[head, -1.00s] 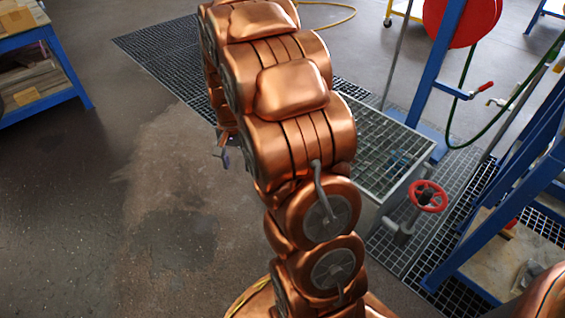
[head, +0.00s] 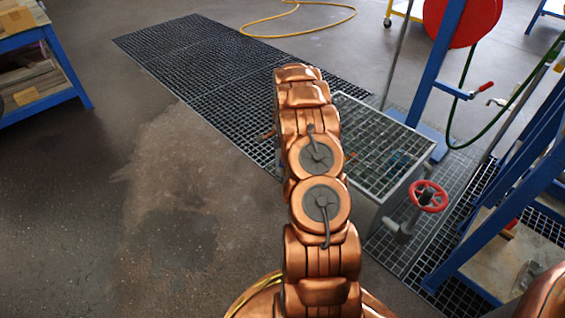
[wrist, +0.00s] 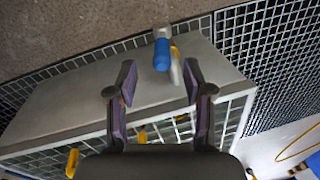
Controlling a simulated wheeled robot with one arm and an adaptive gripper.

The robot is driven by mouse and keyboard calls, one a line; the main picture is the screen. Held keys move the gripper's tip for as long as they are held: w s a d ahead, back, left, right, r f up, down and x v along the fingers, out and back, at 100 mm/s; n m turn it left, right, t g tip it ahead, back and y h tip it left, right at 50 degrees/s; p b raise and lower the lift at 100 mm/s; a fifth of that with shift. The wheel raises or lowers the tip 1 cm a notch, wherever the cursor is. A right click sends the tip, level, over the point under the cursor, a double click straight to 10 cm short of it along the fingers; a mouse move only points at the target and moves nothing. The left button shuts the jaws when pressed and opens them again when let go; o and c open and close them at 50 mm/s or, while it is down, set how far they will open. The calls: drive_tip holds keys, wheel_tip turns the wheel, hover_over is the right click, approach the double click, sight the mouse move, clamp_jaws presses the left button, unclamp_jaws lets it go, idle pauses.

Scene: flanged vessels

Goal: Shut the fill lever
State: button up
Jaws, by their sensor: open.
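In the wrist view a short blue grip (wrist: 161,54) with a pale metal piece and a yellow piece beside it stands out at the grey side of the tank (wrist: 75,100). It looks like a lever handle; I cannot tell its exact set. My gripper (wrist: 161,85) is open and empty. The blue grip lies ahead of the gap between its fingertips, apart from both. In the head view the grate-topped tank (head: 375,150) is partly behind my arm, which hides the gripper and the blue grip.
A red handwheel (head: 427,196) sits at the tank's near right corner. A blue frame with a red reel (head: 462,18) and a green hose (head: 470,125) stands to the right. Several yellow pieces (wrist: 73,161) show by the tank grate.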

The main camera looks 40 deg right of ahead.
drive_tip(key=shift+d+f+m, duration=0.4)
drive_tip(key=shift+d+f, duration=0.5)
drive_tip(key=shift+d, duration=0.05)
drive_tip(key=f+b, duration=0.1)
drive_tip(key=f, duration=0.4)
drive_tip(key=w+f+b, duration=0.1)
drive_tip(key=f, duration=0.1)
drive_tip(key=shift+w+d+f+b, duration=0.1)
drive_tip(key=shift+d+f+b, duration=0.05)
drive_tip(key=shift+f+b, duration=0.15)
drive_tip(key=shift+r, duration=0.1)
drive_tip(key=shift+c, duration=0.4)
clamp_jaws()
